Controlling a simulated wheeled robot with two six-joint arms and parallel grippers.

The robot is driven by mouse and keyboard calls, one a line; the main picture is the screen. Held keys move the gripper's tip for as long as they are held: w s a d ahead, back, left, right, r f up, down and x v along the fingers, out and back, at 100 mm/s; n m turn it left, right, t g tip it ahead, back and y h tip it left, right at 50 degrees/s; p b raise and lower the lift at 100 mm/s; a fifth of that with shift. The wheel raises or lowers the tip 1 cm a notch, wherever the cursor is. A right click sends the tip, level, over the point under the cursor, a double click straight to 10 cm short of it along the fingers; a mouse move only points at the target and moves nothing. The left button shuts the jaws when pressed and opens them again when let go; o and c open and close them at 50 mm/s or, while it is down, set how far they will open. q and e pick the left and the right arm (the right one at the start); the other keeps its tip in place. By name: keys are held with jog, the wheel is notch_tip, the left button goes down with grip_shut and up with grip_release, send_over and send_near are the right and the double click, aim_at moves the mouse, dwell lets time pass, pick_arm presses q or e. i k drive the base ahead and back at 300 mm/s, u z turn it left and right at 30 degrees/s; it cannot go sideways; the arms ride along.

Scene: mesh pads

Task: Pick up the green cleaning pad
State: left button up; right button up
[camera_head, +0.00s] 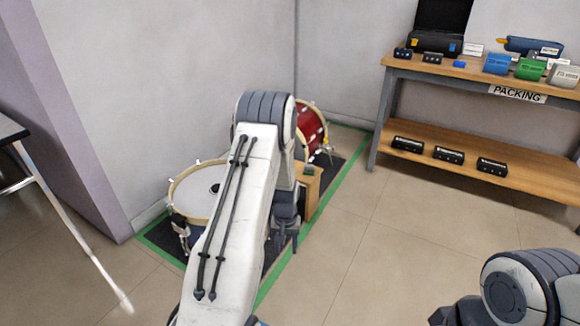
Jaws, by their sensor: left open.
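My left arm reaches in from the bottom, and its open gripper (284,240) points down beside a small wooden box (307,187), to its left and nearer to me. A small dark green item (308,170) lies on top of the box; it is too small to tell whether it is the cleaning pad. A brighter green block (529,69) sits on the packing bench, far from the gripper. My left arm hides part of the floor mat and the drums. My right arm shows at the lower right, but its gripper is not visible.
A snare drum (199,190) and a red drum (310,126) stand on a dark mat edged with green tape (334,190). The packing bench (440,69) with several boxes stands at the right. Tiled floor between is clear. A table (12,131) is at far left.

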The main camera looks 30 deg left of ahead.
aim_at(309, 169)
jog(key=u, duration=0.6)
jog(key=i, duration=0.6)
jog(key=u, duration=0.55)
jog(key=i, duration=0.8)
jog(key=z, duration=0.65)
jog(key=i, duration=0.55)
jog(key=z, duration=0.5)
